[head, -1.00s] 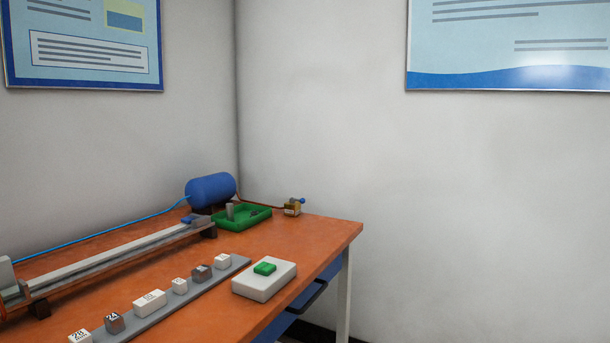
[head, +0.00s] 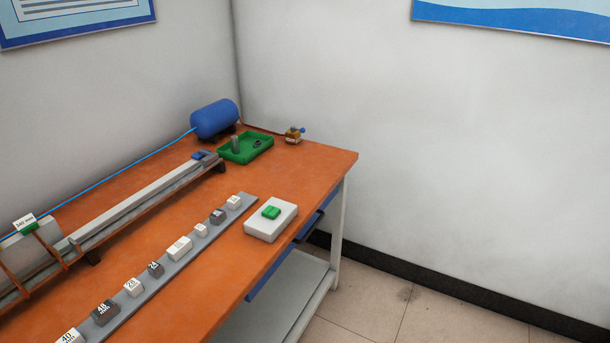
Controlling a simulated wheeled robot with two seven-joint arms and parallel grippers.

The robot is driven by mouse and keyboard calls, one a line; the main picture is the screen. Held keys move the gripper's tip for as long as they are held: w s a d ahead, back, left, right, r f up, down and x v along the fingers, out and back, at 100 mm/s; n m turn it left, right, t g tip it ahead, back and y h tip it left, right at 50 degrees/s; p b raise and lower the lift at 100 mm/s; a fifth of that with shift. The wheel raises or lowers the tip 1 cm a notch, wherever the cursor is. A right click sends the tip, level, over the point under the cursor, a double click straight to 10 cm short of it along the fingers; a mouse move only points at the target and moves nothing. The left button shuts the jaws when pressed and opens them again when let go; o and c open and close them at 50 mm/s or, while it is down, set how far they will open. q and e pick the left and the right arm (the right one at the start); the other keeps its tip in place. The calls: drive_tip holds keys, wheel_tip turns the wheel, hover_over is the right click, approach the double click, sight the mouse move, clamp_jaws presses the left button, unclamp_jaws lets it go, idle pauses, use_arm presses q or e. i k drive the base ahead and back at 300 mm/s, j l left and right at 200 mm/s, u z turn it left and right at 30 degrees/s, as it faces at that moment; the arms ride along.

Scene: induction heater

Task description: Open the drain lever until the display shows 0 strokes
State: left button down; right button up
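No drain lever or stroke display can be told for certain. A small brass-coloured block (head: 292,137) with a blue knob or handle (head: 302,130) sits at the back right of the orange table; it is too small to tell the handle's position. A thin dark line joins it to the blue tank (head: 214,119) at the back. A white box (head: 271,221) with a green top piece (head: 271,212) lies near the table's right edge; no number is readable on it. Neither of my grippers is in view.
The orange table (head: 160,190) carries a long grey rail (head: 145,203), a grey strip (head: 150,284) with several numbered blocks, and a green tray (head: 235,157) with small parts. A blue line runs to the tank. Open floor (head: 400,305) lies right of the table.

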sight(292, 128)
drive_tip(key=i+l, duration=0.3)
drive_tip(key=i+l+u, duration=0.1)
drive_tip(key=i+l, duration=0.15)
drive_tip(key=l, duration=0.2)
drive_tip(key=i+l, duration=0.55)
drive_tip(key=l, duration=0.25)
drive_tip(key=i+l+u, duration=0.1)
drive_tip(key=i+l, duration=0.15)
drive_tip(key=l, duration=0.15)
drive_tip(key=i+l, duration=0.25)
drive_tip(key=l, duration=0.2)
drive_tip(key=i+l+u, duration=0.1)
drive_tip(key=i+l, duration=0.15)
drive_tip(key=l, duration=0.15)
drive_tip(key=i+l, duration=0.25)
drive_tip(key=l, duration=0.2)
